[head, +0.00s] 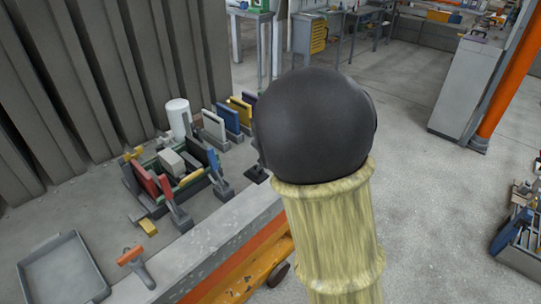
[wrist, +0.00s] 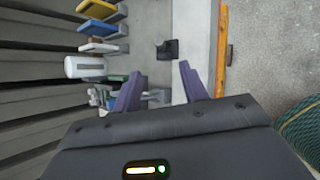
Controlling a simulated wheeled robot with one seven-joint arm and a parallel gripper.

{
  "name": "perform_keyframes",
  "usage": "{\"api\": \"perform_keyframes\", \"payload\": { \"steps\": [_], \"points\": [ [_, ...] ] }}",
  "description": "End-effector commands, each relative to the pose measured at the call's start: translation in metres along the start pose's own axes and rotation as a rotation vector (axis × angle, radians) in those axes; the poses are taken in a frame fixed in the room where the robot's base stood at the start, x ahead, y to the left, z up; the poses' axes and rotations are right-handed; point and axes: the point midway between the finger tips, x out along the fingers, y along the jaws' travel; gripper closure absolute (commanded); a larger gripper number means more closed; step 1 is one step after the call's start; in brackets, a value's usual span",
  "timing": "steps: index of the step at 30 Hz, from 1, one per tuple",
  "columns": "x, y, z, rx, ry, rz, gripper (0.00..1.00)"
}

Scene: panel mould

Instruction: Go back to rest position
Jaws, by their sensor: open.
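My gripper (wrist: 160,68) shows in the wrist view with its two purple fingers spread apart and nothing between them. It is above the grey bench top (wrist: 190,40). In the head view the gripper is hidden; my arm, with a pale yellow sleeve and a black rounded joint, fills the middle. The panel mould (head: 167,176), with red, green and white pieces, stands on the bench at left in the head view.
A ribbed wall closes the left.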

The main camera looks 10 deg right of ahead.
Motion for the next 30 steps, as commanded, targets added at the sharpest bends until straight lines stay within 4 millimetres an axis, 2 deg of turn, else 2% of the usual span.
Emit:
{"api": "perform_keyframes", "payload": {
  "steps": [22, 26, 30],
  "points": [
    [-0.003, -0.003, 0.001, 0.036, 0.004, -0.008, 0.57],
    [-0.014, -0.018, 0.001, 0.214, 0.02, -0.048, 0.57],
    [-0.035, -0.045, -0.003, 0.564, 0.039, -0.135, 0.57]
  ]
}}
